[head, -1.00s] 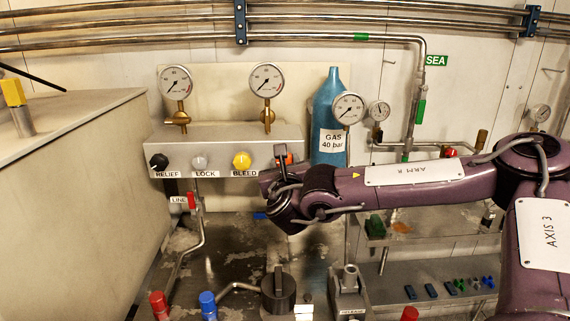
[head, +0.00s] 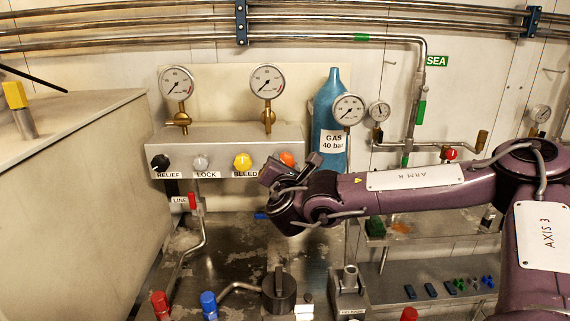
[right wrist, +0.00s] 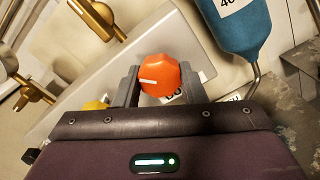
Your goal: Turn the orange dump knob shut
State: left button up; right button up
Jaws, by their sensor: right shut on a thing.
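The orange dump knob (head: 287,158) is at the right end of the grey panel (head: 222,140), partly hidden by my right gripper (head: 290,168) in the head view. In the right wrist view the knob (right wrist: 160,72) sits between the two fingers, with its white mark pointing left. My right gripper (right wrist: 161,85) is shut on it, and the hand is tilted against the panel. The label under the knob is mostly covered. My left gripper is not in view.
Black relief (head: 160,162), grey lock (head: 201,163) and yellow bleed (head: 242,161) knobs line the panel to the left. The blue gas bottle (head: 329,115) and a gauge (head: 348,109) stand close on the right. Gauges (head: 267,81) rise above the panel.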

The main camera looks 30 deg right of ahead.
jog(key=m, duration=0.4)
jog(key=shift+m, duration=0.3)
jog(key=shift+a+m+p, duration=0.1)
jog(key=shift+m+p, duration=0.35)
jog(key=shift+m, duration=1.55)
jog(key=shift+f, duration=0.1)
jog(key=o, duration=1)
jog(key=shift+s, duration=0.1)
jog(key=v, duration=0.7)
jog(key=shift+s+a+b, duration=0.2)
jog(key=shift+s+b, duration=0.05)
jog(key=shift+b, duration=0.1)
